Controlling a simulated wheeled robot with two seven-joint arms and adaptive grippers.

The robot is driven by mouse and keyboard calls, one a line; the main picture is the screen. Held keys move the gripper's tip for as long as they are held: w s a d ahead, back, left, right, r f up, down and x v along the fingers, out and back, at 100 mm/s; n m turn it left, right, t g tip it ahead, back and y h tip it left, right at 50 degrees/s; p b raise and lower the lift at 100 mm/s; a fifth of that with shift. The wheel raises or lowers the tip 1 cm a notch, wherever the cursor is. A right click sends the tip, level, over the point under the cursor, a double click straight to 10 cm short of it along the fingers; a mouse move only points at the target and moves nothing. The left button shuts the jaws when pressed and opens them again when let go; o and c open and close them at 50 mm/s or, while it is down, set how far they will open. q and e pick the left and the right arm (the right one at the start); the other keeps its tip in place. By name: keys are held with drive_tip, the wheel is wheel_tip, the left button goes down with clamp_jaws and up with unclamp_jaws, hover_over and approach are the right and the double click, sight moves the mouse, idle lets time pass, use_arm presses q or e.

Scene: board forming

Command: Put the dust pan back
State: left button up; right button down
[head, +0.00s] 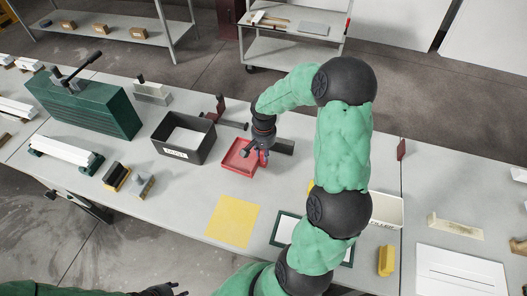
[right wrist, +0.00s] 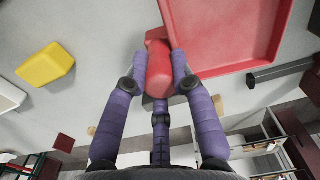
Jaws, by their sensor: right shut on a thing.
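The red dust pan (head: 238,160) is over the grey table, just right of the black bin. Its flat, rimmed pan also shows large at the top of the right wrist view (right wrist: 230,35). My right gripper (head: 263,157) is shut on the red handle (right wrist: 158,68), with fingers on both sides of it. I cannot tell whether the pan touches the table. My left gripper (head: 168,290) shows only in part at the bottom edge of the head view, empty and away from the pan.
A black labelled bin (head: 164,147) stands left of the pan. A yellow square (head: 232,222) lies in front, beside a dark-framed panel partly behind my arm. A dark bar (head: 284,146) is right of the pan. A yellow block (head: 386,260) and white bin (head: 388,210) are at right.

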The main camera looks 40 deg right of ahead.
sight(263, 162)
drive_tip(key=shift+f+b, duration=2.45)
drive_tip(key=shift+f, duration=0.55)
drive_tip(key=shift+f, duration=0.25)
drive_tip(key=c, duration=1)
unclamp_jaws()
drive_tip(key=shift+o, duration=0.2)
drive_tip(key=o, duration=0.3)
wheel_tip(263, 162, up, 12)
drive_tip(key=shift+s, duration=0.1)
